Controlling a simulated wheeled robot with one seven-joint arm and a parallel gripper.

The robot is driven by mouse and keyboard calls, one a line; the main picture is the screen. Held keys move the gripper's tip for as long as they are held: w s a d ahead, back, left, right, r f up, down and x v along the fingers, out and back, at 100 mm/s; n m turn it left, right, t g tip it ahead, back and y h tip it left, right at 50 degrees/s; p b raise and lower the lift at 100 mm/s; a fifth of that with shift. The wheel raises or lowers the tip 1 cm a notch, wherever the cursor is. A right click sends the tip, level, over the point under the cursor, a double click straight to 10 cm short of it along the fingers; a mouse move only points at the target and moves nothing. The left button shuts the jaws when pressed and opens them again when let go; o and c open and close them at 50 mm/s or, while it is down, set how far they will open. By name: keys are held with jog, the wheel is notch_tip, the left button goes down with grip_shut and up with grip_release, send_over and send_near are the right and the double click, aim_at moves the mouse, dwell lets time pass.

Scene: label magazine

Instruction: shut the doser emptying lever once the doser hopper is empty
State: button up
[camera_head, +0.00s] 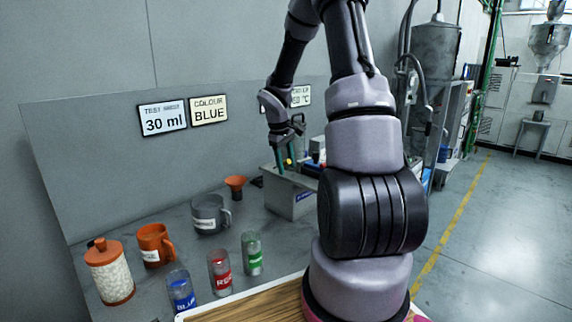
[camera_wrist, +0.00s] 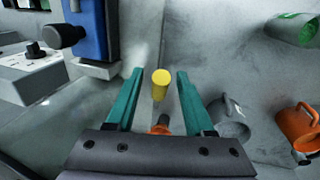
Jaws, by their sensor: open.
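My gripper (camera_wrist: 160,74) is open, with green fingers on either side of a yellow cylindrical knob (camera_wrist: 160,85). The knob appears between the fingers with gaps on both sides; I see no contact. It could be the emptying lever's grip, but its stem is hidden. A blue and grey unit (camera_wrist: 90,30) with a black knob is at the upper left of the wrist view; it may be part of the doser. In the head view my gripper (camera_head: 285,158) is over a grey box (camera_head: 290,200), partly behind my arm. The hopper's contents cannot be seen.
An orange funnel (camera_head: 235,187), grey mug (camera_head: 208,215) and orange mug (camera_head: 154,244) stand along the bench's back. Blue (camera_head: 180,290), red (camera_head: 220,272) and green (camera_head: 251,254) labelled jars stand in front. An orange-lidded canister (camera_head: 109,272) is at left. Wall signs read 30 ml and BLUE.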

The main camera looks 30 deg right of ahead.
jog(key=shift+c, duration=0.3)
grip_shut()
dwell(1.1)
